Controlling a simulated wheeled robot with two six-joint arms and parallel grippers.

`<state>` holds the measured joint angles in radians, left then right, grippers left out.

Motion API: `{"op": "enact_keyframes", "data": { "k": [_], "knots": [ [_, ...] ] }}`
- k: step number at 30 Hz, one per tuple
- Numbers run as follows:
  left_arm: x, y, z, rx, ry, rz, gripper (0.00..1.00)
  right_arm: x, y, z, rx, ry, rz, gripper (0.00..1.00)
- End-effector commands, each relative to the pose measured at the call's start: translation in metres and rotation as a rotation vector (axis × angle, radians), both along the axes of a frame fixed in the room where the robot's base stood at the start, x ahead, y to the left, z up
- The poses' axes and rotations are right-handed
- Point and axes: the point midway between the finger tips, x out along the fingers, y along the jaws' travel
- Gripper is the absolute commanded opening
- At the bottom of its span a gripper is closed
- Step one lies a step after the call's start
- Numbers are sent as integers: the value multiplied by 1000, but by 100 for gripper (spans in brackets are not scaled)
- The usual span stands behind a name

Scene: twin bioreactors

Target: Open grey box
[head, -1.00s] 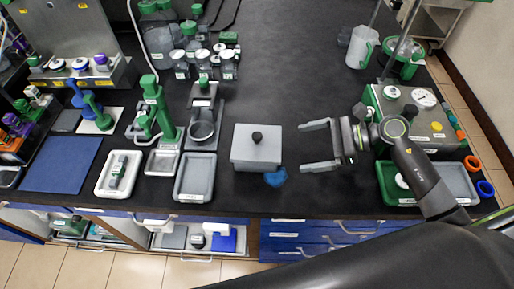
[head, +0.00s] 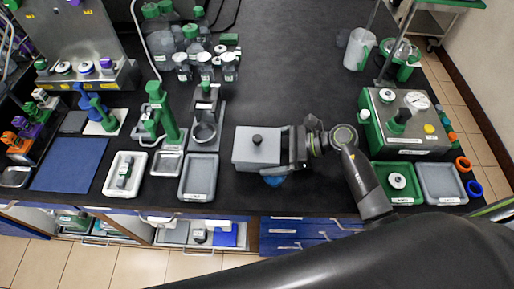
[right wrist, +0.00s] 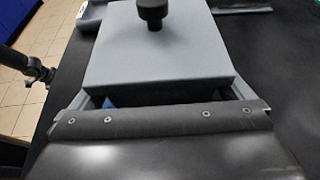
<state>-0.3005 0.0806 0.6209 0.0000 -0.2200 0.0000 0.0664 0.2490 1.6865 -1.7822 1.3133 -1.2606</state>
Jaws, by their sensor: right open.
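The grey box (head: 257,145) stands on the black bench with its lid on and a black knob (head: 257,139) on top. In the right wrist view the lid (right wrist: 160,55) fills the upper middle, with its knob (right wrist: 153,10) at the top edge. My right gripper (head: 285,147) is open at the right side of the box. In the wrist view its fingers reach toward the box at left and right, mostly hidden by the lid; I cannot tell whether they touch it. My left gripper is not in view.
A blue object (head: 274,181) shows partly at the box's front edge. A grey tray (head: 199,178) and a stand with a bowl (head: 204,131) are left of the box. A green tray (head: 392,184) and a steel device (head: 405,120) are at right. The bench behind the box is clear.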

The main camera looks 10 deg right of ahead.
Motion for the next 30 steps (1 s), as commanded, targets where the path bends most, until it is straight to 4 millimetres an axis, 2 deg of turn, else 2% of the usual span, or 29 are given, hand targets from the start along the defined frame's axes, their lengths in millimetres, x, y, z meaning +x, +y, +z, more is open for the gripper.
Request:
{"op": "enact_keyframes", "data": {
  "k": [3, 11, 12, 20, 30],
  "knots": [
    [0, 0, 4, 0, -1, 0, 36, 2, 9, -3, 0, 1, 1, 100],
    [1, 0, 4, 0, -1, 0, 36, 3, 11, -6, -2, 0, 0, 100],
    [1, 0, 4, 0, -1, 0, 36, 3, 11, -6, -2, 0, 0, 99],
    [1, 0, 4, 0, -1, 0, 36, 3, 10, -6, -1, 0, 0, 65],
    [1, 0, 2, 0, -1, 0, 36, 3, 10, 2, -1, -4, 2, 65]
  ]
}}
